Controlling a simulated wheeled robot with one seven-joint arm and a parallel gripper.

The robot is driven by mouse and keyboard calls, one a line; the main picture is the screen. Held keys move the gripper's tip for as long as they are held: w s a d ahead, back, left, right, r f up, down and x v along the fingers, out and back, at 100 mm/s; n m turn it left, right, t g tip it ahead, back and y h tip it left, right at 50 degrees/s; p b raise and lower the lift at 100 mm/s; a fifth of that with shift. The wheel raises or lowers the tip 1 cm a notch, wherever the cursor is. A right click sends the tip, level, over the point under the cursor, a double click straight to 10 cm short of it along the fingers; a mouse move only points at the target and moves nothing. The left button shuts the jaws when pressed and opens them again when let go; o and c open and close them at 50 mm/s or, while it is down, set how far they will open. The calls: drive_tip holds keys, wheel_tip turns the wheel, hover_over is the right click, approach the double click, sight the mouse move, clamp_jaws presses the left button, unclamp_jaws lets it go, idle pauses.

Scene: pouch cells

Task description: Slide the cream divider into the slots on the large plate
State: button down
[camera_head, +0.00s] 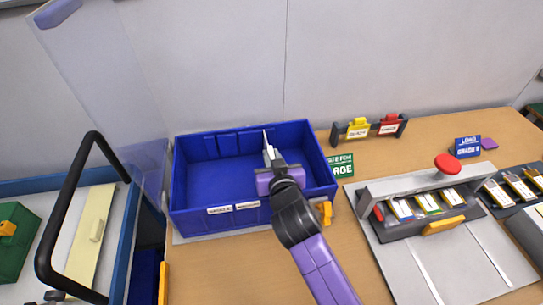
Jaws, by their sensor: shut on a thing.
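My gripper (271,160) is over the blue bin, shut on a thin pale piece (267,141) seen almost edge-on. Its lower part is hidden by the gripper, and I cannot tell whether it touches the bin. A long cream panel with a small raised grip (90,240) lies at the far left, inside a blue-rimmed box, well apart from my gripper. A large grey plate (398,262) with thin pale lines lies on the table at the right. A grey frame with a red knob (447,163) stands at its back.
The blue bin (205,218) has two labels on its front. A clear raised lid (110,80) and a black handle (48,225) stand at the left. Several pouch cells (427,203) sit under the frame. A small rack (370,130) is at the back.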

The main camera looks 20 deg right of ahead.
drive_tip(key=shift+f, duration=0.2)
drive_tip(key=c, duration=1.3)
unclamp_jaws()
drive_tip(key=shift+f, duration=0.1)
drive_tip(key=shift+s, duration=0.1)
drive_tip(key=b+v, duration=0.1)
drive_tip(key=v, duration=0.5)
drive_tip(key=shift+s+a+r, duration=0.1)
drive_tip(key=shift+s+r, duration=0.15)
drive_tip(key=shift+s, duration=0.1)
drive_tip(key=shift+s+a+r, duration=0.1)
drive_tip(key=shift+s+r, duration=0.1)
drive_tip(key=shift+s, duration=0.2)
